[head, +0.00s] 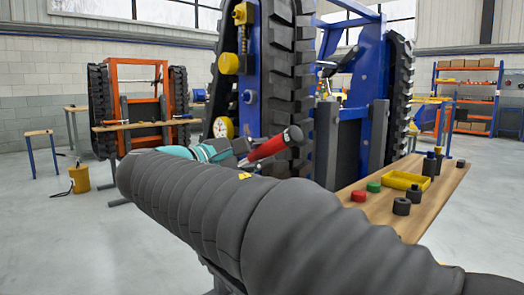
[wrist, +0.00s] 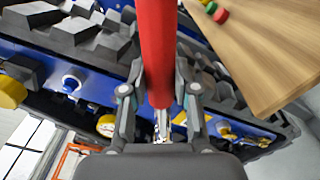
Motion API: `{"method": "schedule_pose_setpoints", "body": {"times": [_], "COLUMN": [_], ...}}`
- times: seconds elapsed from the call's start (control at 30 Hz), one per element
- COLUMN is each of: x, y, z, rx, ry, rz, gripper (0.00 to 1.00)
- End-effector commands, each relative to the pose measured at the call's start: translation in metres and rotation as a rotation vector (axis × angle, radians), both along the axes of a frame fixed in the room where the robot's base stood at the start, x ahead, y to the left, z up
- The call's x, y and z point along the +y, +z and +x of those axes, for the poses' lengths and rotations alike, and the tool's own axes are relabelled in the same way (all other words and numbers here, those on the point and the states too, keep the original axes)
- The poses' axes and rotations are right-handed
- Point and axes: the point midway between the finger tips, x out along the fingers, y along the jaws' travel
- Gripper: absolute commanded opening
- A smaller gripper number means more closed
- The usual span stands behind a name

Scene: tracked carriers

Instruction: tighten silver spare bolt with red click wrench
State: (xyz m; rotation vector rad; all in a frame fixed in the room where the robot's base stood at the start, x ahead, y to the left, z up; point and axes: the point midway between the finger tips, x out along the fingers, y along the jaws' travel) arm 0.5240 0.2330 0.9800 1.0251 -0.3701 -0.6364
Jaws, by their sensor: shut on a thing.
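The red click wrench (head: 275,146) is in my gripper (head: 243,158), its red handle with a dark end pointing up and right in the head view. In the wrist view the red handle (wrist: 157,50) runs from the top edge down between the two fingers of my gripper (wrist: 159,95), which are shut on it. Its silver metal part (wrist: 161,124) shows below the handle; its far end is hidden. The wrench is in front of the blue tracked carrier (head: 262,70). I cannot make out the silver spare bolt for certain in either view.
A wooden bench (head: 408,218) at right holds a yellow tray (head: 403,180), red and green caps and several dark pieces. Yellow knobs and a round gauge (head: 223,128) stick out from the carrier. An orange carrier (head: 138,100) stands behind left. The floor at left is largely clear.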

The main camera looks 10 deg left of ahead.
Motion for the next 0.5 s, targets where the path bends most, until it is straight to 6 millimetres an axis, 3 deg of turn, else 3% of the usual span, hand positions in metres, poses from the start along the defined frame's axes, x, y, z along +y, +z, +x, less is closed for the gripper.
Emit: {"method": "schedule_pose_setpoints", "body": {"times": [0.5], "x": [0.0037], "y": [0.0111], "z": [0.0032], "rx": [0.049], "ry": [0.0], "rz": [-0.058], "gripper": [0.0]}}
